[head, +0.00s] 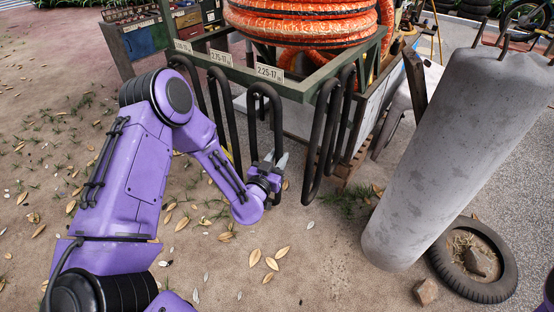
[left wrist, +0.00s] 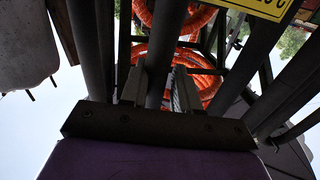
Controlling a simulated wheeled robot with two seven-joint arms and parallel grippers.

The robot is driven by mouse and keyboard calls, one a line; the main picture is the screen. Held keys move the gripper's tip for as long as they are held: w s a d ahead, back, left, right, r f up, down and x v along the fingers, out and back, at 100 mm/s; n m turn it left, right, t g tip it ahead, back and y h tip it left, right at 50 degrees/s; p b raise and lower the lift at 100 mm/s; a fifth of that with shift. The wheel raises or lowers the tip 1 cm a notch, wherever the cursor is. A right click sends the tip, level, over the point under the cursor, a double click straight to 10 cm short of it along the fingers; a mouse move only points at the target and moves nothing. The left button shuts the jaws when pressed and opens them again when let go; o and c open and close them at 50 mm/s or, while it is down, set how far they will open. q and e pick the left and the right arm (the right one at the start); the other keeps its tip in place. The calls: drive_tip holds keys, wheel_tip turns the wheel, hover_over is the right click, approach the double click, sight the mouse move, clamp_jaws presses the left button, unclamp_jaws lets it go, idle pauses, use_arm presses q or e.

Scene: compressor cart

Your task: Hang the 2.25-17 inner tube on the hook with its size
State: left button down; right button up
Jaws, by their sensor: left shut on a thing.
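A black inner tube (head: 253,105) hangs as a narrow loop below the plate reading 2.25-17 (head: 269,72) on the green cart rail. Its top bend is close under that plate; the hook itself is hidden. My left gripper (head: 276,160) is at the lower part of this tube, its grey fingers pointing up. In the left wrist view, a dark tube strand (left wrist: 168,40) runs between the two fingers (left wrist: 158,90), and the gripper is shut on it. Part of the tube is hidden behind my gripper. My right gripper is out of view.
Other black tubes hang under the 2.75-17 plate (head: 221,57), further left, and at the cart's right corner (head: 322,140). Orange coiled hose (head: 300,22) lies on the cart. Ground in front is mostly clear.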

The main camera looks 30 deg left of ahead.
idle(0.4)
use_arm(q)
drive_tip(key=c, duration=0.8)
unclamp_jaws()
drive_tip(key=shift+o, duration=0.2)
drive_tip(key=s+d+b, duration=0.1)
drive_tip(key=s+b, duration=0.2)
drive_tip(key=s, duration=0.7)
drive_tip(key=s+f+n+g+p, duration=0.1)
drive_tip(key=s+f+n+g, duration=0.2)
drive_tip(key=s+f+g, duration=0.35)
drive_tip(key=s+f+n+g+p, duration=0.1)
drive_tip(key=s+f+n+g, duration=0.25)
drive_tip(key=s+f, duration=0.55)
drive_tip(key=s+f+m+g+y, duration=0.1)
drive_tip(key=s+f+g, duration=0.3)
drive_tip(key=s+f, duration=0.3)
drive_tip(key=s, duration=0.2)
drive_tip(key=shift+s+g, duration=0.3)
drive_tip(key=shift+s, duration=0.05)
drive_tip(key=shift+d, duration=0.1)
